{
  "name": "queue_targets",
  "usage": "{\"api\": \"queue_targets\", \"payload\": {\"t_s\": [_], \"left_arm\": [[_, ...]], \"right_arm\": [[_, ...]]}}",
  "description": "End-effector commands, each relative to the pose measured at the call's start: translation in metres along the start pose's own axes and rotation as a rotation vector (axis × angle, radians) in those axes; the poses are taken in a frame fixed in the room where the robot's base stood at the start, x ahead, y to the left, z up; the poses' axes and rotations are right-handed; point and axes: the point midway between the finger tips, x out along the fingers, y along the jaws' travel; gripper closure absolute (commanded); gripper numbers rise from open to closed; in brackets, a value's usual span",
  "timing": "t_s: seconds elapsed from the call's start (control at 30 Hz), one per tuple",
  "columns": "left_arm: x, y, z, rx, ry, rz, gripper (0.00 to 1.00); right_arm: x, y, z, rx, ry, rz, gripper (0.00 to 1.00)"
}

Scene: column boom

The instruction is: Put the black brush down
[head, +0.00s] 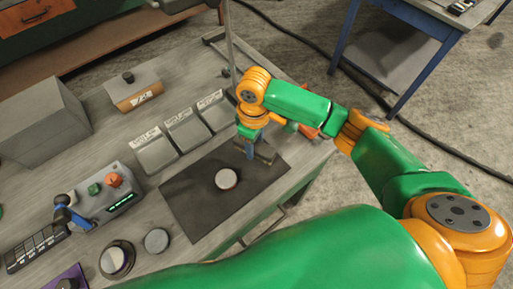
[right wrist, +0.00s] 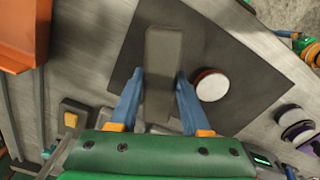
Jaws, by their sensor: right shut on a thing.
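The black brush, a dark grey oblong block, shows between my right fingers in the right wrist view (right wrist: 163,62). In the head view part of it shows beside my right gripper (head: 250,152). That gripper, also in the right wrist view (right wrist: 156,105), is shut on the brush, with a blue finger on each side. The brush is over the upper right part of the dark mat (head: 190,205). I cannot tell whether it touches the mat. A round white-topped piece with a dark red side (head: 227,179) stands on the mat beside it.
Several grey labelled bins (head: 187,130) stand behind the mat. A control box with knobs (head: 107,195) and round pieces (head: 117,258) are to the left. A thin upright post (head: 229,45) rises behind my right gripper. The mat's front left part is clear.

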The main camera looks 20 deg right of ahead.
Motion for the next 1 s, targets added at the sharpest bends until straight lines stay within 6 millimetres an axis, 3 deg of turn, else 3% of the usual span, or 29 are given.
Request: {"api": "queue_targets", "payload": {"t_s": [0.23,0.57,0.6,0.7,1.0], "left_arm": [[0.001,0.003,-0.003,-0.002,0.006,0.005,0.0],[0.001,0.003,-0.003,-0.001,0.007,0.005,0.0],[0.002,0.003,-0.003,-0.001,0.007,0.005,0.0],[0.001,0.003,-0.003,-0.001,0.007,0.005,0.0],[0.001,0.003,-0.003,0.0,0.007,0.005,0.0]], "right_arm": [[0.038,0.009,-0.001,-0.001,0.0,0.001,0.98],[0.043,0.008,-0.002,-0.002,0.001,0.001,0.98],[0.043,0.008,-0.002,-0.002,0.001,0.001,0.51],[0.043,0.008,-0.002,-0.002,0.001,0.001,0.23],[0.041,0.008,-0.002,-0.002,0.002,0.001,0.23]]}}
